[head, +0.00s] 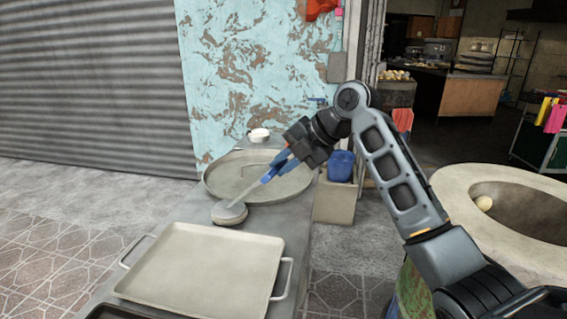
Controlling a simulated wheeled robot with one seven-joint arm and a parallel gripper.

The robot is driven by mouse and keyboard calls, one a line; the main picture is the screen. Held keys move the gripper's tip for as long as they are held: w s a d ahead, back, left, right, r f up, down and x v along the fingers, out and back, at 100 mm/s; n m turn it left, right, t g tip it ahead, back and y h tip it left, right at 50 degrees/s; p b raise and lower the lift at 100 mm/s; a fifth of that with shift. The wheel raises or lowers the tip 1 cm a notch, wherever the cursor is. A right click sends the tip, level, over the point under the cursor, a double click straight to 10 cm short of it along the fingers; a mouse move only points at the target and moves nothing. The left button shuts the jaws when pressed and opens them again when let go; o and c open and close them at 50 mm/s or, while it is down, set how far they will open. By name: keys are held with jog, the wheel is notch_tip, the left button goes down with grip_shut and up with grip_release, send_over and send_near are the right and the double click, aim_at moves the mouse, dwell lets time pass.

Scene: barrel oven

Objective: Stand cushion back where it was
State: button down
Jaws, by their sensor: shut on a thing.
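The cushion (230,213) is a small round pad, pale on top with a browner side. A thin pale handle slants up from it to the right. My gripper (270,173) has blue fingers and is shut on the upper end of this handle. The cushion hangs down and to the left of the gripper, between the round tray and the rectangular tray. I cannot tell whether its underside touches the counter or the round tray's rim.
A large round tray (225,178) and a rectangular tray (200,272) with side handles lie on the grey counter (296,222). A small white bowl (258,135) stands at the back. A blue bucket (341,166) is right. The barrel oven (460,182) opens at far right.

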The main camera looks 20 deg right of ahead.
jog(key=c, duration=0.7)
grip_release()
dwell(0.3)
jog(key=shift+p+v, duration=1.8)
jog(key=shift+v, duration=2.65)
jog(key=shift+s, duration=0.1)
